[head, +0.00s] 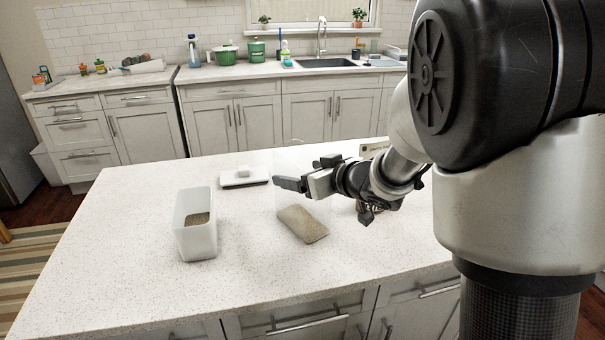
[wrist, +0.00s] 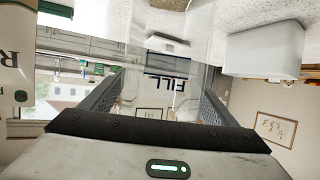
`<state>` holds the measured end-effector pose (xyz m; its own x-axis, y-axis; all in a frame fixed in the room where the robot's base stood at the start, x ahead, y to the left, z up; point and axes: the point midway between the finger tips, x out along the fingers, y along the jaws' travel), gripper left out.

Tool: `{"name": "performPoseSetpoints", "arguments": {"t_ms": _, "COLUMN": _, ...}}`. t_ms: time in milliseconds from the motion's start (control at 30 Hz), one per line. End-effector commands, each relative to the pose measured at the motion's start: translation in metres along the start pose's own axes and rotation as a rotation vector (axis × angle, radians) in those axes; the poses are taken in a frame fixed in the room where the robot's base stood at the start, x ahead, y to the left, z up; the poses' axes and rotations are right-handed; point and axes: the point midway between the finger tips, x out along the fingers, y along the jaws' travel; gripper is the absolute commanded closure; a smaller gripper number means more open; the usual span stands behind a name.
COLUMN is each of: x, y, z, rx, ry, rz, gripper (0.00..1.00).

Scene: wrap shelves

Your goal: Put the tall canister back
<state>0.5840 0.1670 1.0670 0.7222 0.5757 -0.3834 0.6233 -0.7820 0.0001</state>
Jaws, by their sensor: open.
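The tall canister (head: 288,199) is clear and stands upright on the white island counter, with what looks like brown grain (head: 302,224) at its base. Its clear walls are hard to make out in the head view. In the wrist view the canister (wrist: 165,82) fills the space between the fingers, and the word FILL shows on it. My gripper (head: 303,174) is open at the canister's upper part, one finger to each side in the wrist view (wrist: 158,100). I cannot tell whether either finger touches it.
A white open bin (head: 195,240) with brown grain stands to the left; it also shows in the wrist view (wrist: 263,52). A flat white scale (head: 243,179) lies behind. A lettered box or sign (head: 374,148) stands partly hidden behind my arm. The front left counter is clear.

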Motion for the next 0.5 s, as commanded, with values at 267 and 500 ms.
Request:
{"name": "performPoseSetpoints", "arguments": {"t_ms": 267, "x": -0.054, "y": 0.002, "z": -0.004, "rx": 0.001, "ry": 0.003, "rz": 0.004, "gripper": 0.19}}
{"name": "performPoseSetpoints", "arguments": {"t_ms": 500, "x": -0.100, "y": 0.001, "z": -0.003, "rx": 0.001, "ry": 0.003, "rz": 0.003, "gripper": 0.19}}
